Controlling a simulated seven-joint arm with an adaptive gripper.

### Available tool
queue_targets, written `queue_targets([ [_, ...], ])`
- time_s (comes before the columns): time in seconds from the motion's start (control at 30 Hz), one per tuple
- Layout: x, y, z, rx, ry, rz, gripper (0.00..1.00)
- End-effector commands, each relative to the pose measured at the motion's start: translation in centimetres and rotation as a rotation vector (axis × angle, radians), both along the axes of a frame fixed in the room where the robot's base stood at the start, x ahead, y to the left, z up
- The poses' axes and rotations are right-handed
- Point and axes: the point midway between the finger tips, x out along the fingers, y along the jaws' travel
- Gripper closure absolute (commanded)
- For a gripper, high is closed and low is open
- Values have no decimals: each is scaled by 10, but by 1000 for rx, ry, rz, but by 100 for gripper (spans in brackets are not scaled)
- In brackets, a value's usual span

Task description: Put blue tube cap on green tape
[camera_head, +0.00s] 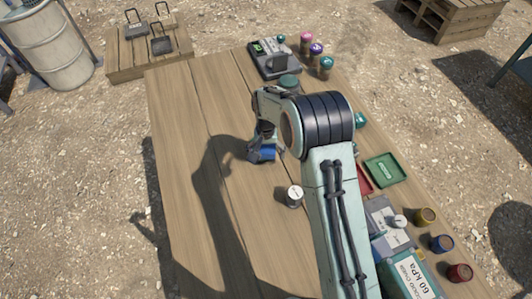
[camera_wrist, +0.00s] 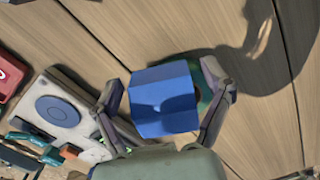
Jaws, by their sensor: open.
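The blue tube cap (camera_wrist: 163,100) is a faceted blue piece between the two fingers of my gripper (camera_wrist: 166,92) in the wrist view. The fingers are spread on either side of it, and I cannot tell whether either touches it. A dark green rounded edge, which looks like the green tape (camera_wrist: 205,98), shows behind the cap's right side; the cap hides most of it. In the head view the cap (camera_head: 268,153) shows low over the table under my gripper (camera_head: 262,157). The tape is not clearly visible there, and the contact between cap and tape is hidden.
A white-topped jar (camera_head: 294,195) stands near my arm. A green tray (camera_head: 384,170) and several lidded jars line the table's right side. A device (camera_head: 273,60) and a dark green round item (camera_head: 288,82) are at the far end. The table's left side is clear.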

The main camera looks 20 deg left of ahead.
Motion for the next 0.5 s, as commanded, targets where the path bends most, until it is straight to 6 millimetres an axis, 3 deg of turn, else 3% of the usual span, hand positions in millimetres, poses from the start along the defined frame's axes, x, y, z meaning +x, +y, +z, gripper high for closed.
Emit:
queue_targets([
  [0.5, 1, 2, 104, 2, -3, 0, 20],
])
